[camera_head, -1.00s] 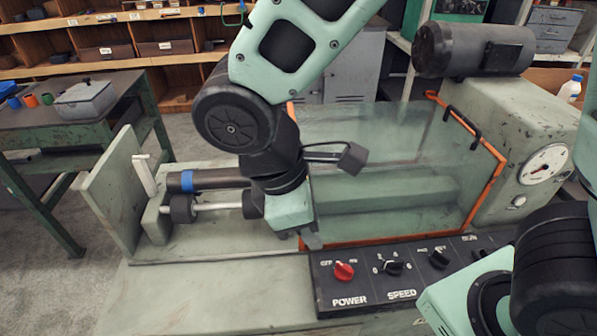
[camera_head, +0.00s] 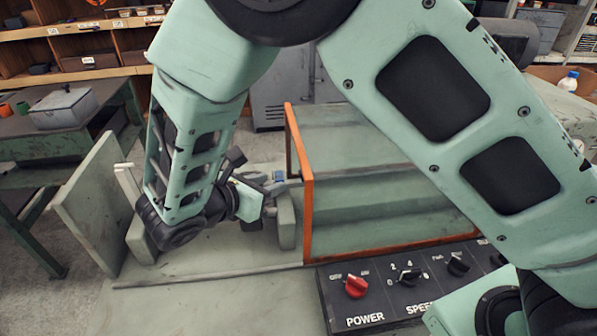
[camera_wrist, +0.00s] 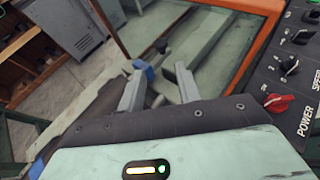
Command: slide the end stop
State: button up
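My gripper (camera_head: 272,188) reaches in low over the machine bed, left of the orange-framed guard. In the wrist view, its two grey fingers (camera_wrist: 159,76) stand apart with a gap between them. A blue piece (camera_wrist: 146,70) shows beside the left fingertip; it also shows in the head view (camera_head: 279,176). A dark rounded part (camera_wrist: 161,47) lies beyond the fingertips. I cannot tell for sure which part is the end stop. A grey-green block (camera_head: 287,218) stands just right of my gripper. A pale block (camera_head: 139,240) at the bed's left is partly behind my arm. My arm hides most of the pipe area.
The orange-framed clear guard (camera_head: 306,190) rises close to my gripper's right. An upright plate (camera_head: 88,205) stands at the bed's left end. The control panel with its red power knob (camera_head: 355,286) lies in front. The front of the bed (camera_head: 220,295) is clear.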

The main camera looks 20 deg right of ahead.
jog(key=p+x, duration=0.1)
jog(key=x, duration=1)
jog(key=shift+d+f+p, duration=0.15)
jog(key=shift+d+p, duration=0.15)
jog(key=shift+p, duration=0.1)
jog(key=shift+w, duration=0.15)
